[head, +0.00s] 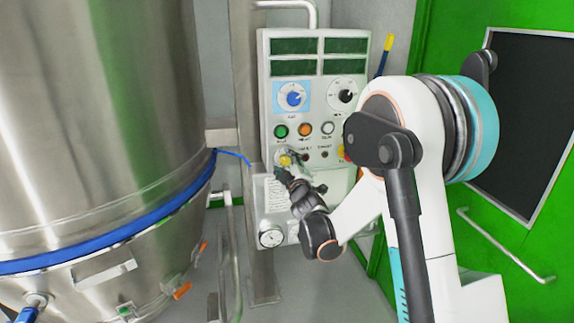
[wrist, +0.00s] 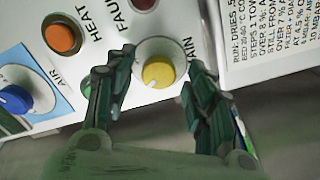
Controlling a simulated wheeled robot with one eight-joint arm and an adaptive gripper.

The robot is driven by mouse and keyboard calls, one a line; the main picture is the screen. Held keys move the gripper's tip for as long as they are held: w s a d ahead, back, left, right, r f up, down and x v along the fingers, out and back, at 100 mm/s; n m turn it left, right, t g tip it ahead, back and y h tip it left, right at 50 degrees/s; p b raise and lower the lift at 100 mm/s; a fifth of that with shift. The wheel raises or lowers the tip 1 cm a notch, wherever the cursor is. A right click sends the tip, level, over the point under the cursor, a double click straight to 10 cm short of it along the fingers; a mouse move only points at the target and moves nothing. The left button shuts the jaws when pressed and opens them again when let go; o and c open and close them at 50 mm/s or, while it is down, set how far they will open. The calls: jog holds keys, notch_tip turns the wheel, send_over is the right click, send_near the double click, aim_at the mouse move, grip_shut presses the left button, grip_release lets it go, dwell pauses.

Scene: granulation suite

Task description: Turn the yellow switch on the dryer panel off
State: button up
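The yellow switch (wrist: 158,72) is a round knob on a pale round base, labelled with a word ending in "AIN". In the head view the yellow switch (head: 285,160) sits at the lower left of the dryer panel (head: 317,70). My gripper (wrist: 160,72) has one finger on each side of the knob in the wrist view. Gaps show between the fingers and the yellow cap, so it looks open around the switch. In the head view my gripper (head: 287,170) is at the switch and partly covers the panel below it. The knob's exact turn angle is hard to read.
An orange button (wrist: 62,38), a red light (wrist: 143,4) and a blue knob (wrist: 14,99) are close by. A printed card (wrist: 268,40) is beside the switch. A large steel vessel (head: 100,110) stands left, and a green door frame (head: 520,35) right.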

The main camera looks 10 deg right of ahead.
jog(key=s, duration=1.2)
dwell(0.3)
jog(key=s+d+r+m+g+h, duration=0.1)
jog(key=s+d+r+m+g, duration=0.15)
jog(key=s, duration=0.25)
jog(key=s+d+r+m+g+h, duration=0.1)
jog(key=s+m+g, duration=0.1)
jog(key=s+m, duration=0.3)
jog(key=s+a+f+m+g, duration=0.1)
jog(key=s+g, duration=0.1)
jog(key=s, duration=0.6)
jog(key=s+a+f+m+g+y, duration=0.1)
jog(key=s+g, duration=0.1)
jog(key=s, duration=0.6)
jog(key=s+a+f+m+g+y, duration=0.1)
jog(key=s+f+m+g, duration=0.1)
jog(key=s, duration=0.6)
jog(key=shift+a, duration=0.3)
jog(key=shift+s+g, duration=0.1)
jog(key=shift+g, duration=0.15)
